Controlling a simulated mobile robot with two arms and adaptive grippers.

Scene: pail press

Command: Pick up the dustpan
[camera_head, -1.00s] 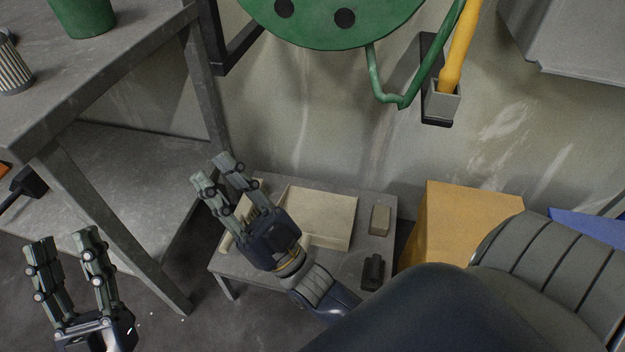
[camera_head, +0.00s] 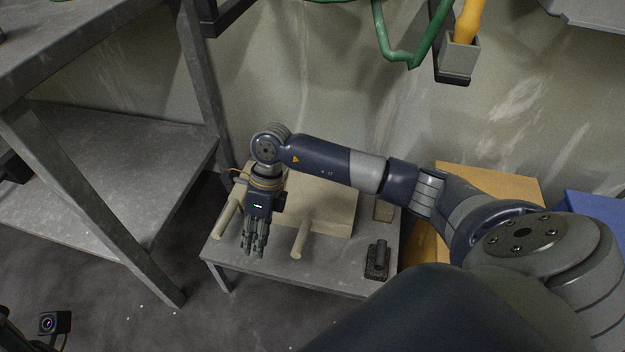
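A beige dustpan-like piece (camera_head: 325,205) lies on the low grey table, with a round handle (camera_head: 300,238) pointing toward me. A second beige rod-shaped handle (camera_head: 228,212) lies to its left; I cannot tell what it belongs to. My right gripper (camera_head: 255,250) points down between these two handles, with nothing visibly held. Its fingers look bunched from this angle, so its opening is unclear. My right forearm crosses over the beige pieces and hides part of them. My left gripper's fingers are out of view; only a small wrist camera shows at lower left.
A yellow box (camera_head: 500,185) and a blue one (camera_head: 595,215) stand to the right. A tall grey workbench stands at left.

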